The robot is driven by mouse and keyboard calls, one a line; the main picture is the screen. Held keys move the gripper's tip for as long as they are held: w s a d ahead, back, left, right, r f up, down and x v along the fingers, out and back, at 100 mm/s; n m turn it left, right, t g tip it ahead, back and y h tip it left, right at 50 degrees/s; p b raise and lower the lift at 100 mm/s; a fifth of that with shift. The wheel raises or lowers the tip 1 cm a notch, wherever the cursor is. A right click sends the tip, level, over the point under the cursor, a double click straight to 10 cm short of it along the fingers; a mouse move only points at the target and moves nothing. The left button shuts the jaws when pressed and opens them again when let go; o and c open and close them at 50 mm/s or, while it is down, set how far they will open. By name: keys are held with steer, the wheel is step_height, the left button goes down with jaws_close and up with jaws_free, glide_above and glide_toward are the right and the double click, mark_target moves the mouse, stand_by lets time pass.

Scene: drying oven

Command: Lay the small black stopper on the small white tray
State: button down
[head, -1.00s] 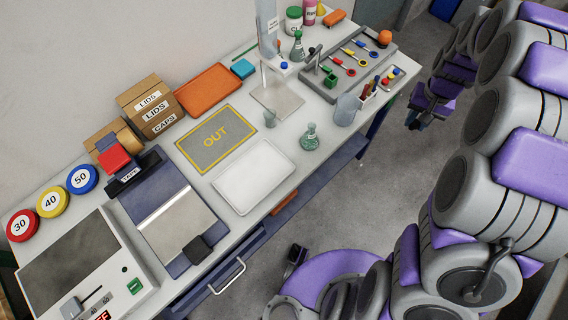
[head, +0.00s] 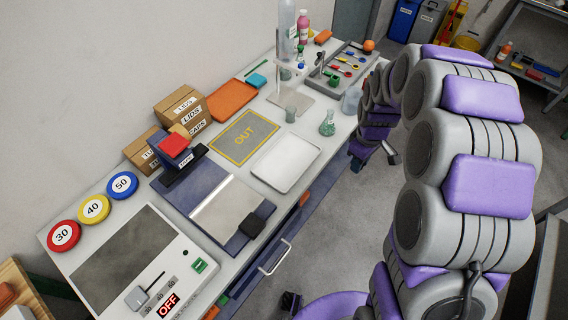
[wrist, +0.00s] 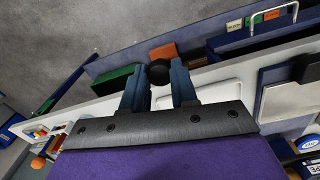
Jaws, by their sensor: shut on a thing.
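The small black stopper (wrist: 158,73) is between the blue fingertips of my gripper (wrist: 158,82) in the wrist view, and the gripper is shut on it. The small white tray (head: 285,162) lies flat and empty on the bench, right of the grey OUT mat in the head view. Part of the tray (wrist: 222,92) shows behind my right finger in the wrist view. In the head view my arm reaches down beside the bench's right edge, right of the tray and apart from it. The stopper cannot be made out there.
A glass flask (head: 327,125) and a small beaker (head: 291,114) stand beyond the tray. A blue sealer (head: 208,205) with a black knob lies nearer. The OUT mat (head: 240,138) is clear. A drawer handle (head: 276,257) sticks out from the bench front.

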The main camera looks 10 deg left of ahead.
steer(key=s+a+f+n, duration=0.4)
steer(key=a+n, duration=0.2)
steer(key=n, duration=0.5)
steer(key=n+b, duration=0.4)
steer(key=n, duration=0.5)
glide_above(276, 171)
step_height(276, 171, down, 3)
steer(key=shift+d+f, duration=0.1)
steer(key=shift+f, duration=0.05)
steer(key=shift+f+b, duration=0.45)
steer(key=shift+f, duration=1.4)
steer(key=shift+r, duration=0.1)
steer(key=c, duration=1.2)
jaws_free()
steer(key=o, duration=0.3)
